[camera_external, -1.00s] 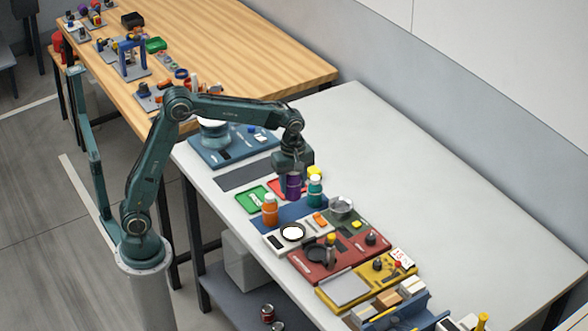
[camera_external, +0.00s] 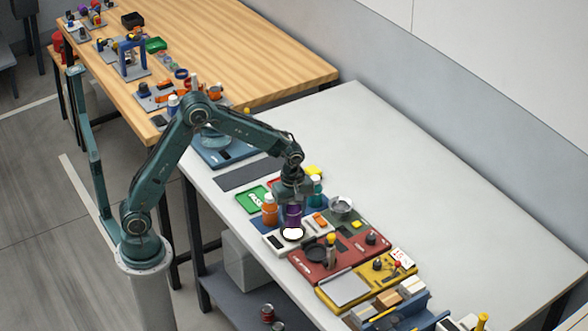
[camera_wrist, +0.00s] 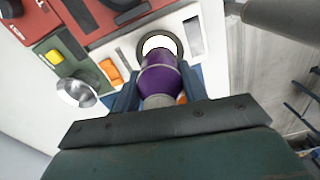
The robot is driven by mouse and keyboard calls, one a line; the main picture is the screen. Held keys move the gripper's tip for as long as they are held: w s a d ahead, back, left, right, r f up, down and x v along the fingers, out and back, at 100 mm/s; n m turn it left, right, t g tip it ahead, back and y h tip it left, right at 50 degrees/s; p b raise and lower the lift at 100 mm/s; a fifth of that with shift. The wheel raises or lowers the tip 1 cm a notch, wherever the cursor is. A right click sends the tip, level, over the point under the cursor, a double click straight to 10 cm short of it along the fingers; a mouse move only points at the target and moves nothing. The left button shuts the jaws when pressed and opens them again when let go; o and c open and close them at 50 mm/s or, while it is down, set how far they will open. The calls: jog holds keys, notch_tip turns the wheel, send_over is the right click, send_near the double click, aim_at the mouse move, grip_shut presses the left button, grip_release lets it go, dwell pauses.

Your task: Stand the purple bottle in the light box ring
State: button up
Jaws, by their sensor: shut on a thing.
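My gripper (camera_external: 292,196) is shut on the purple bottle (camera_external: 293,215), which hangs below the jaws. The bottle also shows between the fingers in the wrist view (camera_wrist: 160,78). The light box is a white plate (camera_external: 272,242) with a dark ring around a glowing white disc (camera_external: 292,233). In the external view the bottle is just behind and above the disc. In the wrist view the bottle's far end overlaps the near part of the ring (camera_wrist: 178,45). I cannot tell whether the bottle touches the box.
An orange bottle (camera_external: 270,211) stands left of the purple one and a teal bottle (camera_external: 316,190) stands to the right, close to my gripper. A metal bowl (camera_external: 341,206) and a red panel (camera_external: 318,262) lie nearby. The table's right side is clear.

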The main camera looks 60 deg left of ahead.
aim_at(293, 219)
jog(key=shift+f, duration=1.4)
jog(key=shift+f, duration=0.4)
jog(key=o, duration=1.1)
jog(key=shift+r, duration=0.15)
notch_tip(293, 219, up, 12)
jog(key=shift+r, duration=0.25)
